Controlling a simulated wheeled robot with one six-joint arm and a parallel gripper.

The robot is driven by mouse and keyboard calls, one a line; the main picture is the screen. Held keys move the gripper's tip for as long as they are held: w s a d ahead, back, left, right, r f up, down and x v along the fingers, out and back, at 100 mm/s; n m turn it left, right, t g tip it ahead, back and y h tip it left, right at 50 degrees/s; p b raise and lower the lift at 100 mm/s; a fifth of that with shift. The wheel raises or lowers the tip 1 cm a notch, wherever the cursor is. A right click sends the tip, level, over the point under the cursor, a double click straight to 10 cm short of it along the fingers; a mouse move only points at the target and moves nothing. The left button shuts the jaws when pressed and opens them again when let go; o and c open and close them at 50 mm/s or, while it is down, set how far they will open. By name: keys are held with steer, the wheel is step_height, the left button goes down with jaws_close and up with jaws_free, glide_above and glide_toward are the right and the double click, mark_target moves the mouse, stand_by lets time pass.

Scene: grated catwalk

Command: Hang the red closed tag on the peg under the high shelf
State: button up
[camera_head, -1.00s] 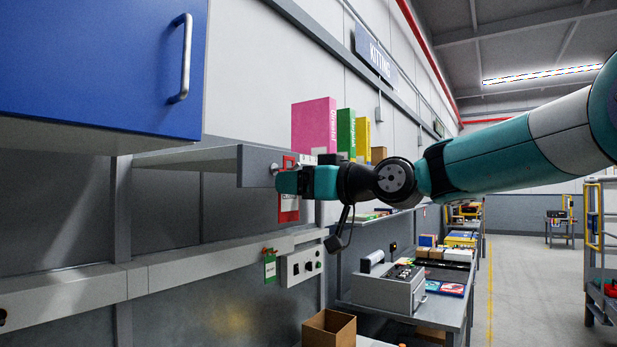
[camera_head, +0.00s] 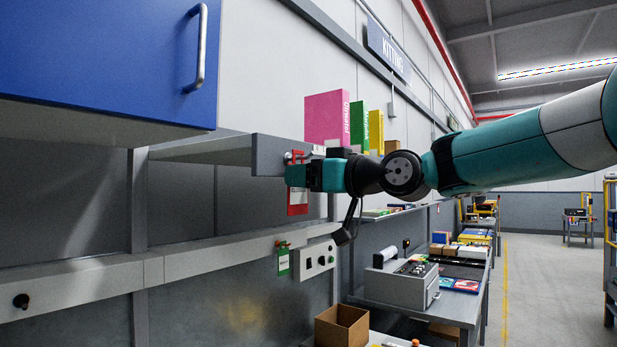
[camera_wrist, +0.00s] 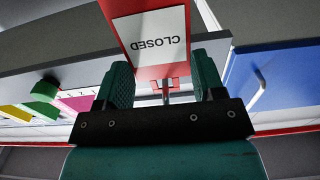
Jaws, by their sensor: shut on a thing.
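My gripper (camera_head: 292,175) is shut on the red closed tag (camera_head: 298,202), just below and in front of the grey high shelf's end (camera_head: 266,155). The tag hangs upright, with its white label partly hidden behind my fingers in the head view. In the wrist view my gripper (camera_wrist: 163,78) has the tag (camera_wrist: 150,32) between its fingers, and the label reads CLOSED. A metal peg (camera_head: 289,156) stands out at the shelf end, close to the tag's top. It also shows between my fingers in the wrist view (camera_wrist: 166,92). I cannot tell whether the peg passes through the tag.
A blue cabinet (camera_head: 110,60) hangs at upper left. A green tag (camera_head: 283,262) hangs on the lower rail beside a switch box (camera_head: 316,260). Pink, green and yellow binders (camera_head: 328,118) stand behind my wrist. A cardboard box (camera_head: 340,327) is below. The aisle at right is clear.

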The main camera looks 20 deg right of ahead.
steer(key=o, duration=1)
steer(key=shift+c, duration=0.2)
steer(key=b+v, duration=0.7)
steer(key=v, duration=1)
steer(key=shift+d, duration=0.2)
steer(key=shift+s+a+f, duration=0.1)
steer(key=shift+s, duration=0.05)
